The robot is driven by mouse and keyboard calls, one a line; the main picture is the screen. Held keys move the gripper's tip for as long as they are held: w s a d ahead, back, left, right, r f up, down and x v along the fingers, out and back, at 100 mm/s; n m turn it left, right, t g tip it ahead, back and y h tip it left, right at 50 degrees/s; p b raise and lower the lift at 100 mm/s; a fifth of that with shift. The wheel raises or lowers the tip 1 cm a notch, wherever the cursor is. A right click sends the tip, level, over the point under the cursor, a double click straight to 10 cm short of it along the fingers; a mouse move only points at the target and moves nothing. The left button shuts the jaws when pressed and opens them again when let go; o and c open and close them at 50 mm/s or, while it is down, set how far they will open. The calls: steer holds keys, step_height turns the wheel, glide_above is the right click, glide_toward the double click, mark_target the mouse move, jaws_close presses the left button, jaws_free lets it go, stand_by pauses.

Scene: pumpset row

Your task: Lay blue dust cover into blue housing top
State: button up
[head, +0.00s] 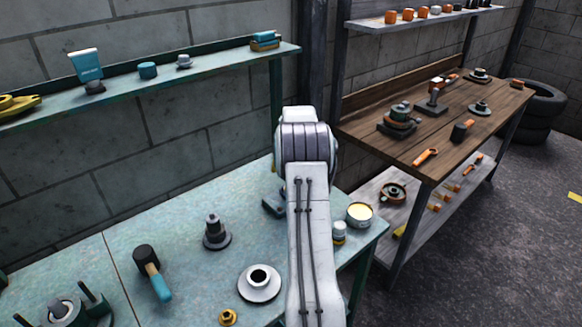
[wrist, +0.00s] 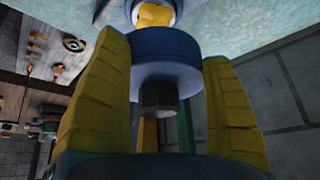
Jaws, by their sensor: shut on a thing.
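My gripper (wrist: 168,55) shows in the wrist view with its yellow fingers shut on the blue dust cover (wrist: 167,72), a round blue disc with a dark knob facing the camera. Just beyond the cover, at the top of the wrist view, is a round part with a blue rim and a yellow middle (wrist: 155,14); it may be the blue housing, but the cover hides much of it. I cannot tell whether they touch. In the head view my arm hides the gripper and the cover. A dark blue part (head: 273,204) on the teal bench is partly hidden behind my arm.
On the teal bench (head: 190,200) stand a dark stepped part (head: 215,232), a mallet (head: 151,270), a white flanged ring (head: 259,282), a small jar (head: 339,232) and a tin (head: 360,215). A wall shelf (head: 200,70) runs behind. A wooden bench (head: 390,150) stands right.

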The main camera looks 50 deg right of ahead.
steer(key=shift+f+b, duration=2.15)
steer(key=shift+f, duration=0.35)
steer(key=shift+b, duration=0.35)
steer(key=shift+f+b, duration=1.55)
steer(key=shift+f, duration=0.5)
stand_by(0.3)
steer(key=o, duration=1.3)
steer(key=shift+c, duration=0.2)
steer(key=v, duration=1.2)
steer(key=shift+s+a, duration=0.1)
